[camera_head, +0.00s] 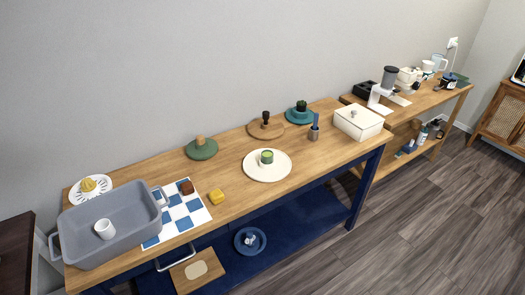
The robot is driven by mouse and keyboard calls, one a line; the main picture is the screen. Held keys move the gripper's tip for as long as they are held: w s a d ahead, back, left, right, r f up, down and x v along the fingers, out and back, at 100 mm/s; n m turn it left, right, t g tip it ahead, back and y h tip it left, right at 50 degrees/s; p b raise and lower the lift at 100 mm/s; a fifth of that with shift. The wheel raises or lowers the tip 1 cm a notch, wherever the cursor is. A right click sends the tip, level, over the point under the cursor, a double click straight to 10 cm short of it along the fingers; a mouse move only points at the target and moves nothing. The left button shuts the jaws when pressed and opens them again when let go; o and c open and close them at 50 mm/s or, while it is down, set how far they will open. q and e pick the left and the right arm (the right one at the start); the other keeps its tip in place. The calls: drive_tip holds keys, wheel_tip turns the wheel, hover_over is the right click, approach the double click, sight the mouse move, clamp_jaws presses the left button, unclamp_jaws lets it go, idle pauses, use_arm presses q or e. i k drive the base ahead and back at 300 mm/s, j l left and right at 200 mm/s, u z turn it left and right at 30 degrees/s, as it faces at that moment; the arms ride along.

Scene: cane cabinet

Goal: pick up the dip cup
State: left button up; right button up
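A small white cup with a green top or filling (266,157) stands on a round white plate (281,173) near the middle of the wooden table; it looks like the dip cup, but I cannot be sure. A plain white cup (104,229) stands inside the grey bin (135,232) at the table's left end. Neither of my grippers shows in the head view.
Bare wood lies left of the plate.

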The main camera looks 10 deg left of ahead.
sight(267, 155)
drive_tip(key=i+l+u, duration=0.2)
drive_tip(key=u, duration=0.2)
drive_tip(key=i+l+u, duration=0.15)
drive_tip(key=u, duration=0.25)
drive_tip(key=i+l+u, duration=0.1)
drive_tip(key=l+u, duration=0.3)
